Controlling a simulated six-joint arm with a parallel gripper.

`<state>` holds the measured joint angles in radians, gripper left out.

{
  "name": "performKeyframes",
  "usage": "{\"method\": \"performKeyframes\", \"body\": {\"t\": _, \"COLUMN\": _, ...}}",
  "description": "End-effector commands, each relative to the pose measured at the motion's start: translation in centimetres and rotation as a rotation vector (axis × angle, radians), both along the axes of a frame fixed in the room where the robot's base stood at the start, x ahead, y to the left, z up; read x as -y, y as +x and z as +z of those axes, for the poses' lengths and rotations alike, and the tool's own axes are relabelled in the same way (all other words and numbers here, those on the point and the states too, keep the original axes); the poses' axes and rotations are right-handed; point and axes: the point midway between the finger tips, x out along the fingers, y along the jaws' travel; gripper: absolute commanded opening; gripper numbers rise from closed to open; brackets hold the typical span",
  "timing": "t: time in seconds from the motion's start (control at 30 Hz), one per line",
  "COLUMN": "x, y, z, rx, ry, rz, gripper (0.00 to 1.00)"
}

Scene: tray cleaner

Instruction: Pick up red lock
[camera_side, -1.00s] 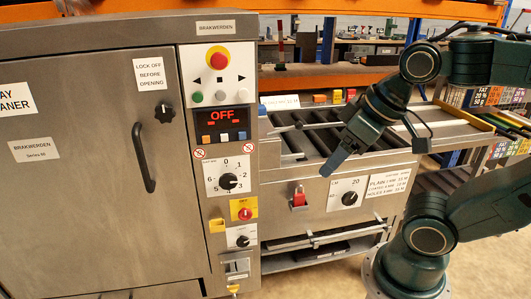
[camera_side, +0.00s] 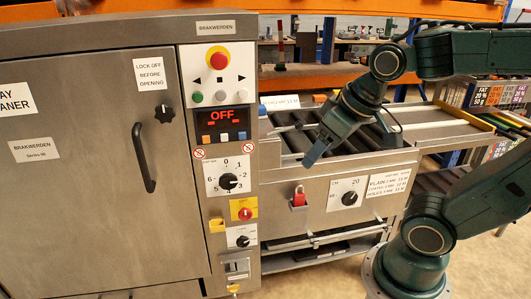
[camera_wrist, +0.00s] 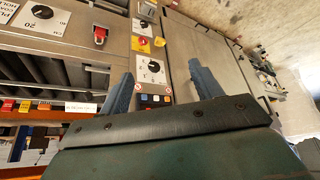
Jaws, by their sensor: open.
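The red lock (camera_side: 299,197) is a small red padlock with a metal shackle. It hangs on the front panel below the rollers, left of the dial marked 20. It also shows in the wrist view (camera_wrist: 100,36), near the top, left of my gripper's fingers. My gripper (camera_side: 312,160) is above and slightly right of the lock in the side view, pointing down and left, apart from it. In the wrist view the two blue-grey fingers of my gripper (camera_wrist: 160,88) stand wide apart with nothing between them.
The tray cleaner's door (camera_side: 95,160) with a curved handle is at the left. Its control column (camera_side: 228,150) carries knobs, buttons and a display reading OFF. The roller conveyor (camera_side: 370,135) lies behind my gripper. A dial (camera_side: 349,198) sits right of the lock.

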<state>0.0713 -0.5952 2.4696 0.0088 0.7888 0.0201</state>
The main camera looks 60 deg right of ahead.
Motion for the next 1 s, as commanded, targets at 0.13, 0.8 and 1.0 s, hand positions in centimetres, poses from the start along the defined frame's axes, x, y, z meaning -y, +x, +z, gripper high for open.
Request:
{"method": "performKeyframes", "body": {"t": 0.13, "x": 1.7, "y": 2.7, "z": -1.1, "rx": -0.015, "ry": 0.005, "rz": -0.075, "gripper": 0.65}}
{"method": "performKeyframes", "body": {"t": 0.8, "x": 12.0, "y": 11.6, "z": -9.9, "rx": -0.052, "ry": 0.021, "rz": -0.387, "gripper": 0.65}}
{"method": "performKeyframes", "body": {"t": 1.0, "x": 15.5, "y": 12.8, "z": -13.7, "rx": -0.062, "ry": 0.024, "rz": -0.476, "gripper": 0.65}}
